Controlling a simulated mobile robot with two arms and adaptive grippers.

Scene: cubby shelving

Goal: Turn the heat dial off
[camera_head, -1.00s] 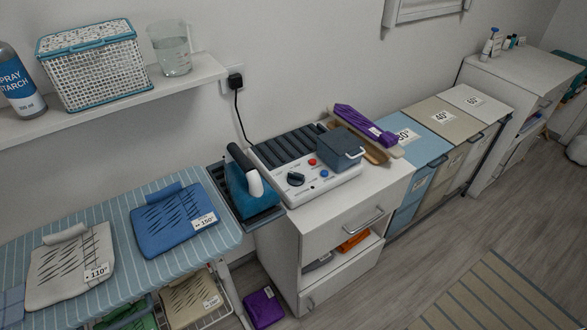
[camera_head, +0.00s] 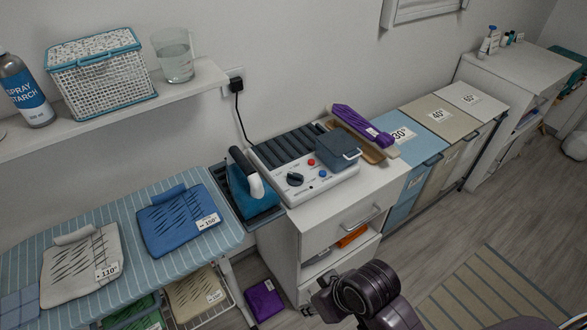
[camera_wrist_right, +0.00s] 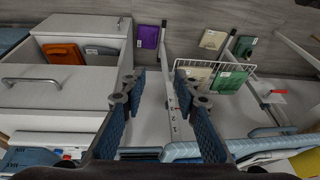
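The heat dial (camera_head: 295,179) is a black round knob on the front of the white ironing station (camera_head: 326,187) in the head view. A blue button and a red button are beside it. The blue iron (camera_head: 242,186) rests on its dark stand left of the dial. My right arm rises at the bottom of the head view, below and right of the dial and well apart from it. In the right wrist view my right gripper (camera_wrist_right: 162,88) has its fingers spread, with nothing between them. I cannot make out the dial in that view. My left gripper is not in view.
The station stands on a white drawer cabinet (camera_head: 318,228). A striped ironing board (camera_head: 120,213) is to the left, with a blue cloth (camera_head: 175,222) on it. A shelf (camera_head: 110,112) hangs above. Laundry bins stand to the right. A purple folded cloth (camera_head: 264,301) lies on the floor.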

